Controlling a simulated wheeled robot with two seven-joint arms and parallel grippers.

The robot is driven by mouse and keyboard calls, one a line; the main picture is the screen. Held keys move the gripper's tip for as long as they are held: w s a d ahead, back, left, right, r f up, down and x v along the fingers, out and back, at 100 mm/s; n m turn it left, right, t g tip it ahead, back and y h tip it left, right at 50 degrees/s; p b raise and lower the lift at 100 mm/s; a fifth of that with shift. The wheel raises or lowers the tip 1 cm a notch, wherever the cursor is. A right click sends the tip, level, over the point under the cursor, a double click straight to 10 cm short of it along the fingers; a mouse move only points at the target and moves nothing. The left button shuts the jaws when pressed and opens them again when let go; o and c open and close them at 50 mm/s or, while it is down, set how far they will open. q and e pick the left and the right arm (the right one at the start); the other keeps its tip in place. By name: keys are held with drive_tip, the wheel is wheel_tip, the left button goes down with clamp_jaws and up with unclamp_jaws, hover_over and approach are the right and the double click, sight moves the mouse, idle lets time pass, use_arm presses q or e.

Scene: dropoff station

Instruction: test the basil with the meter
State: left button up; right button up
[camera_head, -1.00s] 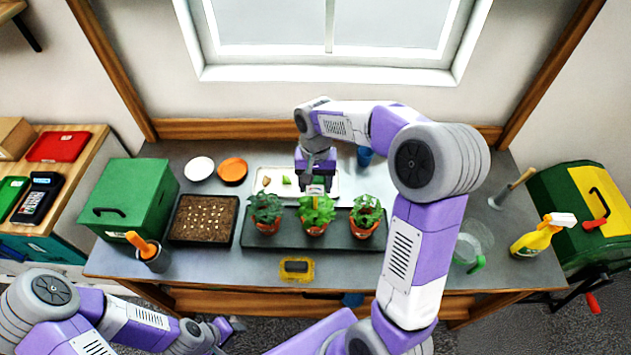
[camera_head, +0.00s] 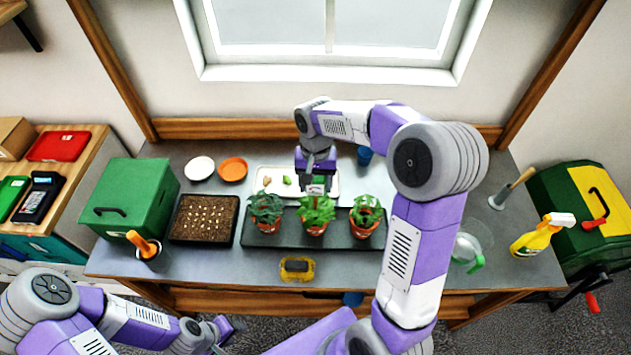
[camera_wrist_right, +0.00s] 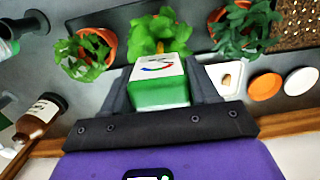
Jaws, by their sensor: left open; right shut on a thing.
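Three potted plants stand in a row on a black tray (camera_head: 285,241). The middle plant (camera_head: 317,214), also in the wrist view (camera_wrist_right: 160,30), has brighter green leaves and looks like the basil; no label is readable. The left plant (camera_head: 265,211) and right plant (camera_head: 367,217) are darker. My right gripper (camera_head: 317,182) is shut on the green-and-white meter (camera_wrist_right: 160,80), whose dial face shows in the wrist view. The meter is upright at the middle plant; its lower end is hidden, so I cannot tell whether it touches soil. My left gripper (camera_head: 218,330) is open and empty at the lower left.
A white tray (camera_head: 330,187) lies behind the plants. A seed tray (camera_head: 204,220) and green box (camera_head: 130,197) stand left. A spray bottle (camera_head: 538,236) and clear jug (camera_head: 472,248) stand right. The front strip of bench is mostly clear.

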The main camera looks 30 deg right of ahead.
sight(315, 194)
drive_tip(key=shift+f, duration=0.15)
idle(0.4)
drive_tip(key=shift+f+b, duration=0.4)
drive_tip(key=shift+f, duration=0.2)
idle(0.4)
drive_tip(key=shift+f+b, duration=0.4)
drive_tip(key=shift+f, duration=0.2)
drive_tip(key=shift+f+b, duration=0.35)
drive_tip(key=shift+f, duration=0.25)
idle(0.6)
drive_tip(key=shift+f+b, duration=0.4)
drive_tip(key=shift+f, duration=0.2)
idle(0.3)
